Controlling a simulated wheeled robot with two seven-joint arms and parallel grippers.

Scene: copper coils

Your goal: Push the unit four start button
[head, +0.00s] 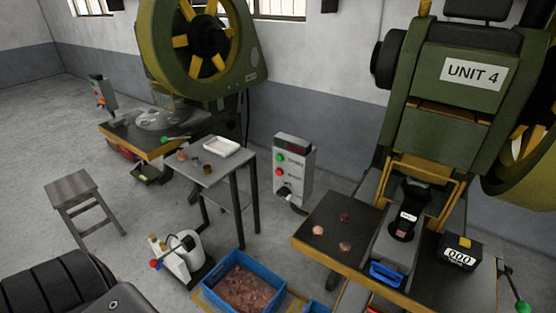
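A green press labelled UNIT 4 (474,73) stands at the right in the head view. To its left is a grey control box (293,168) with a dark display at its top. A green button (278,157) is on the front of the box, with a red button (278,173) below it. Small labels beside the buttons are too small to read. A dark knob or switch sits lower on the box. Neither of my grippers shows in this view.
A work table (330,255) with copper-coloured pieces stands before the press. A small grey table (210,158), a blue crate of copper pieces (262,271), a white machine (184,257) and a stool (72,189) stand leftward. Some floor is clear between.

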